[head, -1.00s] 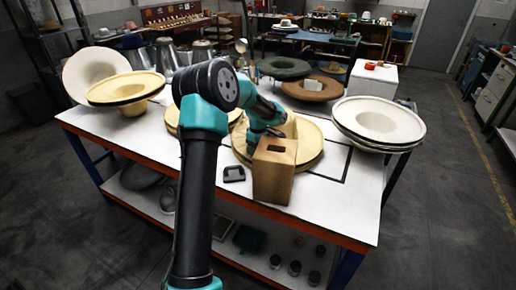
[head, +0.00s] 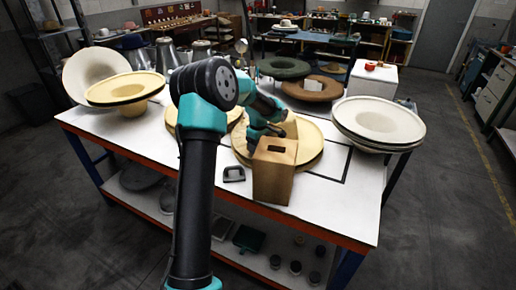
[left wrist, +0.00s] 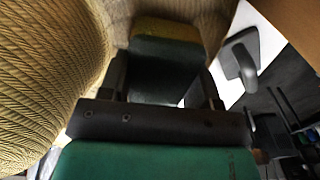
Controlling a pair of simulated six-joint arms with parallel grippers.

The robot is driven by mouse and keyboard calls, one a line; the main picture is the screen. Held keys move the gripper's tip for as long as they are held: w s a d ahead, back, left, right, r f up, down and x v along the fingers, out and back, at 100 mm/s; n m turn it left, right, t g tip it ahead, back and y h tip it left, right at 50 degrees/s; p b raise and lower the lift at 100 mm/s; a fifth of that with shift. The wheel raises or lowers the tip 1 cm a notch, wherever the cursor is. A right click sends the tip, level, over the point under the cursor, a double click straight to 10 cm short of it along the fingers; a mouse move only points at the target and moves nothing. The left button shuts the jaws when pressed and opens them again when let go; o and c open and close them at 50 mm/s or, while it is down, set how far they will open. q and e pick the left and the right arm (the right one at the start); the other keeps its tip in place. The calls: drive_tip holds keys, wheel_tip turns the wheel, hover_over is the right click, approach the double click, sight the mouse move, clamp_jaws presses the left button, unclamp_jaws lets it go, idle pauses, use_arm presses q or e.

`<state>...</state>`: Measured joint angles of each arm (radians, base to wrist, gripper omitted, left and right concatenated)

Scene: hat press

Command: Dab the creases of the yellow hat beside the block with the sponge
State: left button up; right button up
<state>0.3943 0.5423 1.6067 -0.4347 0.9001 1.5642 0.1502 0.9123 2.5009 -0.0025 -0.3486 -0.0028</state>
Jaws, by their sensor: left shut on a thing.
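The yellow hat (head: 312,140) lies on the white table, partly hidden by my left arm and by a brown wooden block (head: 273,178) in front of it. My left gripper (head: 272,132) is low over this hat, just behind the block. In the left wrist view it (left wrist: 162,85) is shut on the sponge (left wrist: 165,32), which is dark with a yellow far end. Woven straw of the hat (left wrist: 45,75) fills the left of that view and shows behind the sponge. I cannot tell whether the sponge touches the hat. My right gripper is not in view.
A small dark clip-like tool (head: 234,174) lies left of the block. Pale yellow hats (head: 125,88) stand at the table's left, and white hats (head: 378,120) at its right. Green (head: 284,67) and brown (head: 305,92) hats lie behind. The front right tabletop is clear.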

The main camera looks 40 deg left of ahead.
use_arm(q)
wheel_tip(320, 180, up, 13)
drive_tip(key=shift+f, duration=0.2)
idle(1.1)
idle(0.7)
wheel_tip(320, 180, up, 4)
drive_tip(key=shift+f, duration=0.2)
wheel_tip(320, 180, down, 9)
drive_tip(key=shift+r, duration=0.15)
idle(0.5)
drive_tip(key=shift+f, duration=3.9)
drive_tip(key=shift+f, duration=0.65)
